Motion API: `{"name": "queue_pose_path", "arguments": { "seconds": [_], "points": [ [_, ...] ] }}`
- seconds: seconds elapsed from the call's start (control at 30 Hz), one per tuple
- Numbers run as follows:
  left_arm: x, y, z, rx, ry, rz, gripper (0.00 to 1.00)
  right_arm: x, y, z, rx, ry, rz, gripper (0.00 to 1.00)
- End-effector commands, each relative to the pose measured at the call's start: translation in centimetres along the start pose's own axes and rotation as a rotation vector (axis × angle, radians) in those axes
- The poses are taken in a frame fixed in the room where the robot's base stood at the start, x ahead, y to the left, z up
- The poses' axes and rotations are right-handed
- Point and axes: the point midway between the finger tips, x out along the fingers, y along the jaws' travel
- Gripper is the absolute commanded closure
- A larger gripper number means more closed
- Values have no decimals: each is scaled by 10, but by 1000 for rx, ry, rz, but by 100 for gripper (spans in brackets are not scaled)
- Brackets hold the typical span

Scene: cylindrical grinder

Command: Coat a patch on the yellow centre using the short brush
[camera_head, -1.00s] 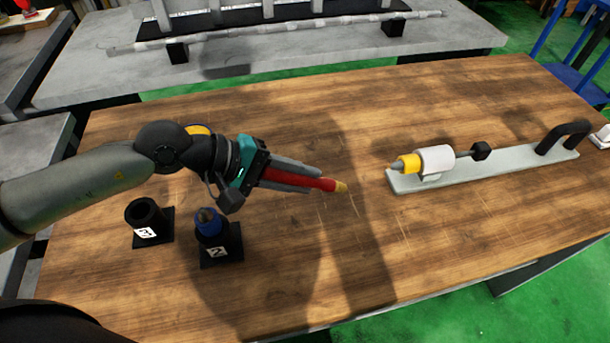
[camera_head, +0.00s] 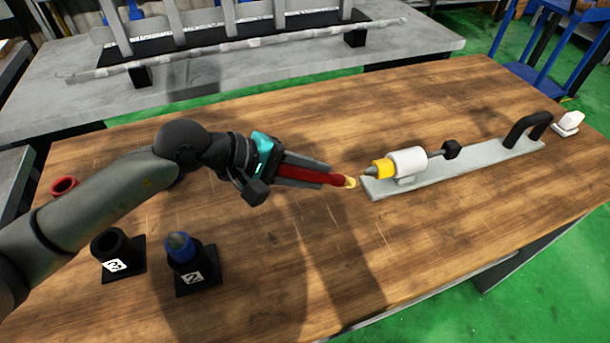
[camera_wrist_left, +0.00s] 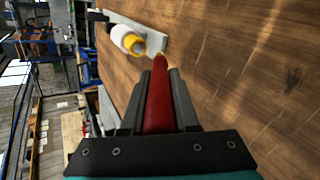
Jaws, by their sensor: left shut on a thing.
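My left gripper (camera_head: 318,172) is shut on a red brush (camera_head: 325,178) with a pale yellowish tip. The brush points right, toward the yellow centre (camera_head: 383,168), a yellow collar with a grey cone tip at the left end of a white cylinder (camera_head: 410,161). In the head view a small gap shows between brush tip and cone. In the left wrist view the red brush (camera_wrist_left: 159,105) lies between the fingers, and the yellow centre (camera_wrist_left: 138,45) is beyond its tip, to the upper left. My right gripper is out of view.
The white cylinder sits on a grey base plate (camera_head: 470,165) with a black handle (camera_head: 525,130). Black holder 2 (camera_head: 197,279) carries a blue item (camera_head: 181,248); black holder 3 (camera_head: 113,247) looks empty. A red ring-shaped rim (camera_head: 64,185) shows behind my arm. The front middle of the table is clear.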

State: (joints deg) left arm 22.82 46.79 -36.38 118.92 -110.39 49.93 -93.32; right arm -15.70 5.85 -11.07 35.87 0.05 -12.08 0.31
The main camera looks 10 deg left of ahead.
Motion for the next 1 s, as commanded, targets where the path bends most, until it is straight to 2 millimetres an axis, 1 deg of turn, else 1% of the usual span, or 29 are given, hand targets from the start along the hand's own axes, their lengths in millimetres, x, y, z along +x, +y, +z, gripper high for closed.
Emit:
{"name": "queue_pose_path", "arguments": {
  "seconds": [0.53,1.0],
  "points": [
    [0,1,0,1,0,1,100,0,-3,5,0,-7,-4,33],
    [8,6,2,1,0,1,100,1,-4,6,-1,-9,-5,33]
  ]
}}
